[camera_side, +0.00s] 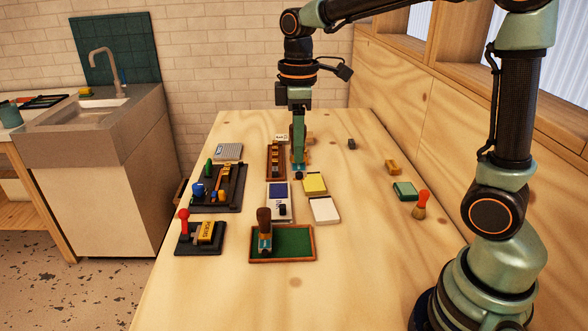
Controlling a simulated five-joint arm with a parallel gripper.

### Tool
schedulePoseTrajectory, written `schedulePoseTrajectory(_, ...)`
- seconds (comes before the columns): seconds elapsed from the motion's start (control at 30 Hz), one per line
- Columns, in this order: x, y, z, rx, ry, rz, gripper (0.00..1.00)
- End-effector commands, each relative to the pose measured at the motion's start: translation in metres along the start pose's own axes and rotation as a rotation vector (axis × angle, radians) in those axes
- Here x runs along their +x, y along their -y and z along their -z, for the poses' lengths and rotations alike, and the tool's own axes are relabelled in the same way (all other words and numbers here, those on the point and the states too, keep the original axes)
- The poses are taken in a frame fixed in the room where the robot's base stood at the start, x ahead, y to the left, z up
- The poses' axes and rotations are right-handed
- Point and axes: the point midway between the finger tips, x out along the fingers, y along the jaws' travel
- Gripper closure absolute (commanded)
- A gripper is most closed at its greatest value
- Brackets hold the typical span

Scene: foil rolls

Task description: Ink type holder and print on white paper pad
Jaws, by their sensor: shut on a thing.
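My gripper (298,165) points down at the far middle of the table, just right of a long brown rack with small blocks (275,160). It is shut on a small piece, apparently the type holder (298,176), mostly hidden by the fingers, with a dark lower end near the table. I cannot tell whether it touches the table. The white paper pad (324,210) lies nearer the camera, slightly right of the gripper. A yellow pad (314,184) lies just behind the white pad. A blue and white pad (278,195) with a dark knob lies to their left.
A green tray (295,243) with a brown-handled tool (264,225) stands in front. A black tool tray (217,190) and a dark base with a red-knobbed tool (184,222) are at left. A green block (405,191) and an orange-topped tool (422,203) are at right. Table right of the pads is clear.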

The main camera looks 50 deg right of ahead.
Motion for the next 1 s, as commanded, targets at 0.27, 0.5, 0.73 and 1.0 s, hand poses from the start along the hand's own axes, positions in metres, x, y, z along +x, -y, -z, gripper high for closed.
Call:
schedulePoseTrajectory(0.27, 0.0, 0.0, 0.0, 0.0, -0.001, -0.001, 1.0)
schedulePoseTrajectory(0.5, 0.002, -0.009, 0.004, 0.001, 0.0, 0.0, 1.0)
schedulePoseTrajectory(0.73, 0.015, -0.054, 0.023, 0.004, 0.001, 0.001, 1.0)
schedulePoseTrajectory(1.0, 0.049, -0.121, 0.041, 0.004, 0.001, 0.001, 1.0)
